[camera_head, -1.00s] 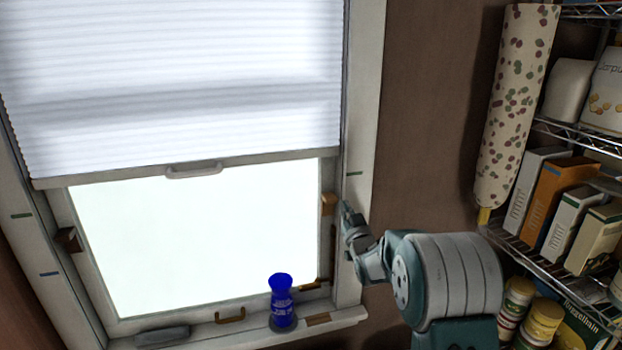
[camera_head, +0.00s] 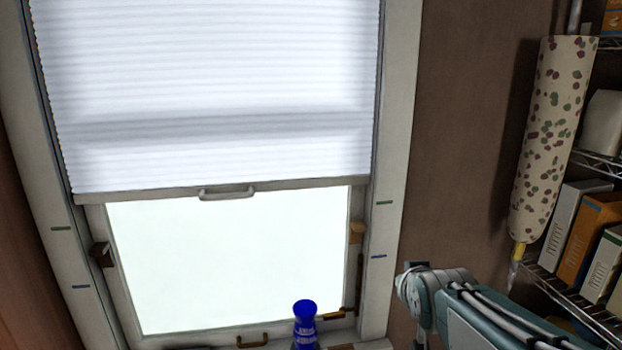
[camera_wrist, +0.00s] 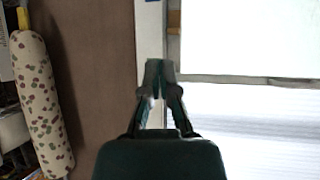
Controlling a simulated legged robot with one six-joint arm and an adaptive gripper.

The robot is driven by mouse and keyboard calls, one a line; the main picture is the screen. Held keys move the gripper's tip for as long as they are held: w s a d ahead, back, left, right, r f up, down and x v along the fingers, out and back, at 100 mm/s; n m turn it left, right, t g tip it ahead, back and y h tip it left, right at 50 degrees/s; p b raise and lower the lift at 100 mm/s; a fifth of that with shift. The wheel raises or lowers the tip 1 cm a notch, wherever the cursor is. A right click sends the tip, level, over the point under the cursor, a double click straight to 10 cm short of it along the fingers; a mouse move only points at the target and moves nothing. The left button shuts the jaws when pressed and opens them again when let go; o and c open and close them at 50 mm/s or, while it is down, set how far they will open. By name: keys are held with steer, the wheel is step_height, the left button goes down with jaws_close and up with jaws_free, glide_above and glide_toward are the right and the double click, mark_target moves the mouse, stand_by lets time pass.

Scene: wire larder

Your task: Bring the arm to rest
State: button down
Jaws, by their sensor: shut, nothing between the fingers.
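My gripper (camera_wrist: 161,70) shows in the wrist view with its two fingertips together and nothing between them. The picture there is turned over, and the fingertips stand in front of the window's white side frame (camera_wrist: 150,40), with no visible contact. In the head view, my arm (camera_head: 470,310) is at the lower right, in front of the brown wall. My gripper's fingers cannot be made out there.
A window with a partly lowered white blind (camera_head: 210,90) and handle (camera_head: 226,193) fills the left. A blue bottle (camera_head: 305,325) stands on the sill. A spotted bag holder (camera_head: 550,140) hangs beside wire shelves with boxes (camera_head: 590,235). The wall (camera_head: 450,130) between is bare.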

steer(key=s+f+g, duration=0.2)
steer(key=s+g, duration=0.1)
steer(key=s, duration=0.8)
steer(key=s+a+f+g, duration=0.1)
steer(key=s+f+g, duration=0.1)
steer(key=s, duration=0.9)
steer(key=shift+a+f+g+y, duration=0.3)
steer(key=shift+f+g, duration=0.1)
steer(key=shift+f, duration=0.3)
